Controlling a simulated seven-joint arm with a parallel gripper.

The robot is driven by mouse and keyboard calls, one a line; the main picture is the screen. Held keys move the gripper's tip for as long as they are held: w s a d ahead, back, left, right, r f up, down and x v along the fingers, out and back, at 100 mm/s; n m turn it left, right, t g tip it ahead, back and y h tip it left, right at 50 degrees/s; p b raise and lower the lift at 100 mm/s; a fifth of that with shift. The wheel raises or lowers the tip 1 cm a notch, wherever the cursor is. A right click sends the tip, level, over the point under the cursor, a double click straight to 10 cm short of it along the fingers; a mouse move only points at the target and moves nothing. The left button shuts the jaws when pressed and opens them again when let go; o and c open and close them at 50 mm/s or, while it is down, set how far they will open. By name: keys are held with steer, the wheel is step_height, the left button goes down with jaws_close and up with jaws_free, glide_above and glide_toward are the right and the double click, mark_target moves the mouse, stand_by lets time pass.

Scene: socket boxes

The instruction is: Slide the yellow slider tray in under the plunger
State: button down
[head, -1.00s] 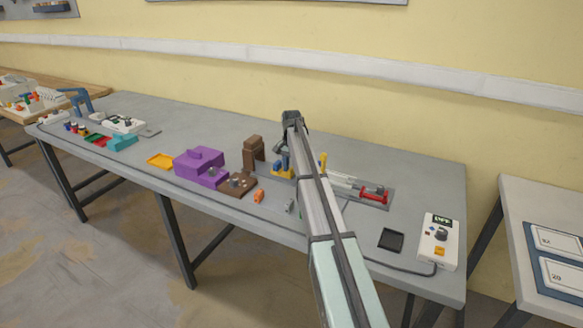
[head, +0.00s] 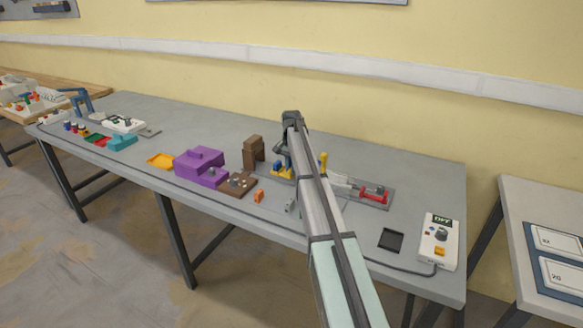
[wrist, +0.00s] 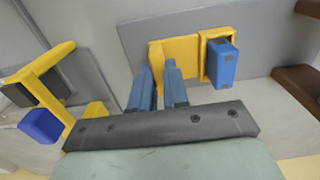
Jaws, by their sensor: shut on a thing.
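The yellow slider tray (wrist: 211,82) lies on a grey plate in the wrist view, with a blue block (wrist: 221,62) in its pocket. My gripper (wrist: 158,88) has its two blue fingers close together on the yellow part at the tray's left end. In the head view the tray (head: 279,173) shows beside a brown upright stand (head: 252,151), partly behind my gripper (head: 286,162). Brown parts (wrist: 299,86) of this stand seem to show at the wrist view's right edge, apart from the tray. I cannot make out the plunger itself.
A yellow bracket (wrist: 45,80) with dark and blue ends stands left of my fingers. The purple box (head: 200,168) and a brown base with knobs (head: 237,183) are left of the stand. A red-handled fixture (head: 374,193) is right of my arm.

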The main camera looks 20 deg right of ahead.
steer(key=shift+w+a, duration=0.1)
steer(key=w+a, duration=0.5)
steer(key=shift+w+a, duration=0.1)
steer(key=shift+w, duration=0.05)
steer(key=c, duration=1.1)
jaws_free()
step_height(320, 180, up, 14)
steer(key=shift+f, duration=0.1)
